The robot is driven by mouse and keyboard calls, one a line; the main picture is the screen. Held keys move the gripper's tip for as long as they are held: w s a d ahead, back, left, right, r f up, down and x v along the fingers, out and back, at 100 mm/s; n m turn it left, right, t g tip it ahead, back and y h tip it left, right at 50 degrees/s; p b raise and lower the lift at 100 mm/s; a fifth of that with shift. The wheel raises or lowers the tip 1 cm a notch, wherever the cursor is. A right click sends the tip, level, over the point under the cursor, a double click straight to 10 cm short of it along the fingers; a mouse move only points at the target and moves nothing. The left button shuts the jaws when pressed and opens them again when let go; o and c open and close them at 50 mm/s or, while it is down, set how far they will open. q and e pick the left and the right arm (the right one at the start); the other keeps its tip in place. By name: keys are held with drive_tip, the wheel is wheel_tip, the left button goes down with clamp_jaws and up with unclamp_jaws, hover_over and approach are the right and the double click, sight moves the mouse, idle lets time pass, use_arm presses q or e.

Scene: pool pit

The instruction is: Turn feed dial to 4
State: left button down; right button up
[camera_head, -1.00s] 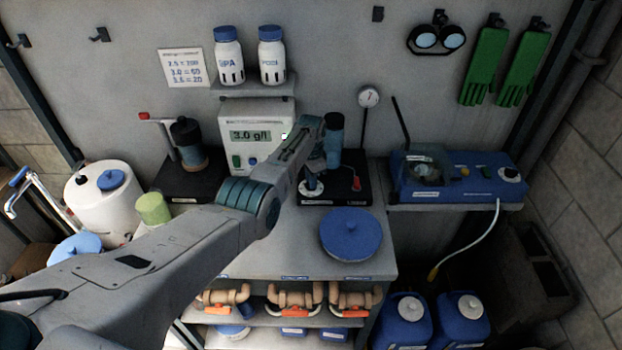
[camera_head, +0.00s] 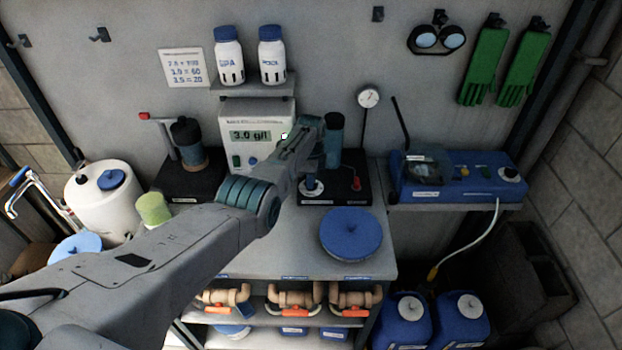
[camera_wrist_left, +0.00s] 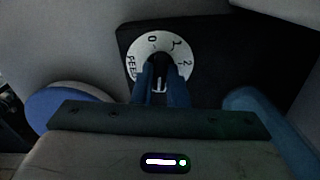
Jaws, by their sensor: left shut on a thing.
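The feed dial (camera_head: 312,187) is a small white disc on a black base at the back of the bench. In the left wrist view, the dial's white plate (camera_wrist_left: 139,45) carries FEED at its left, 0 at the top and 2 at the right. My left gripper (camera_wrist_left: 160,80) is shut on the dark knob (camera_wrist_left: 157,63) in the middle of the plate. A small light mark shows between the fingers; the knob's exact setting cannot be read. In the head view my left arm hides much of the gripper. My right gripper is not in view.
A display box (camera_head: 257,137) reads 3.0 g/l behind my arm. A dark cylinder (camera_head: 334,140) and a red lever (camera_head: 356,184) stand close to the dial. A blue round lid (camera_head: 350,234) lies in front. A blue device (camera_head: 458,176) is at the right.

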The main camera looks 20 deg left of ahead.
use_arm(q)
drive_tip(key=shift+w+r, duration=0.15)
drive_tip(key=shift+r, duration=0.05)
drive_tip(key=c, duration=1.5)
unclamp_jaws()
drive_tip(key=shift+c, duration=0.2)
drive_tip(key=shift+o, duration=0.5)
drive_tip(key=shift+f, duration=0.1)
wheel_tip(320, 180, up, 11)
drive_tip(key=b, duration=0.2)
drive_tip(key=shift+f, duration=0.15)
